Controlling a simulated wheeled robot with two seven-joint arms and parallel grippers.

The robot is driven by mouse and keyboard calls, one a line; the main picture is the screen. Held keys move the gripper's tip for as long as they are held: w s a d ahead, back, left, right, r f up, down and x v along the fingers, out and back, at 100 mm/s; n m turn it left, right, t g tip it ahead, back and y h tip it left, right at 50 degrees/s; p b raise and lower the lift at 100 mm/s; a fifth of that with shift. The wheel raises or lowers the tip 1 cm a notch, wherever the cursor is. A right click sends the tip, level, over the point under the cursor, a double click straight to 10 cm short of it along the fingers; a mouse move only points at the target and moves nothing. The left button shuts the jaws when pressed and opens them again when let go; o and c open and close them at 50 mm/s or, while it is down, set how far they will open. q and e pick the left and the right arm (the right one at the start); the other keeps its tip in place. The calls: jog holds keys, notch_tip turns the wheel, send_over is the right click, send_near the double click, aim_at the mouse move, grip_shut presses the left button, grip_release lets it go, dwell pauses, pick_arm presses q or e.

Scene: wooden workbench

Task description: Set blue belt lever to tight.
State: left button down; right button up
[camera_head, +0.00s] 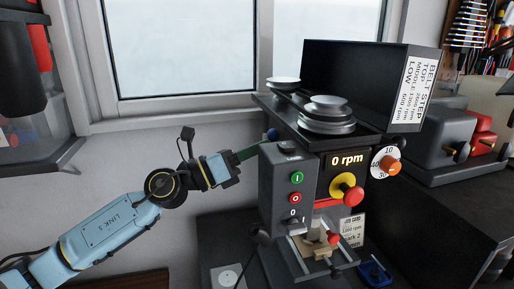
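The drill press (287,190) stands right of centre, with its display reading 0 rpm. A small blue knob (272,134), which looks like the belt lever's end, shows at the left edge of the machine's top, below the belt pulleys. I cannot tell its setting. My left gripper (238,162) is left of the machine, pointing at it. A thin green bar (247,153) runs between the gripper and the machine just below the blue knob; I cannot tell if they touch. The finger opening is too small to make out. My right gripper is not in view.
The belt cover (350,75) is raised, showing stepped pulleys (327,118). The wall and window are left.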

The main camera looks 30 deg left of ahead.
pick_arm(q)
jog(key=shift+w+a+r+p, duration=0.15)
jog(key=shift+a+r+p, duration=0.05)
jog(key=shift+r+p, duration=0.3)
jog(key=shift+w+a+r+p, duration=0.1)
jog(key=shift+a+r+p, duration=0.2)
jog(key=shift+r, duration=0.35)
jog(key=shift+w+a+r+p, duration=0.1)
jog(key=shift+w+r+p, duration=0.05)
jog(key=shift+r+p, duration=0.4)
jog(key=shift+r, duration=0.1)
jog(key=shift+d+f, duration=0.1)
jog(key=shift+f, duration=0.15)
jog(key=s+d+b+v, duration=0.1)
jog(key=b+v, duration=0.4)
jog(key=v, duration=0.7)
jog(key=shift+s+d+f, duration=0.25)
jog(key=shift+s+d, duration=0.25)
jog(key=shift+d, duration=0.1)
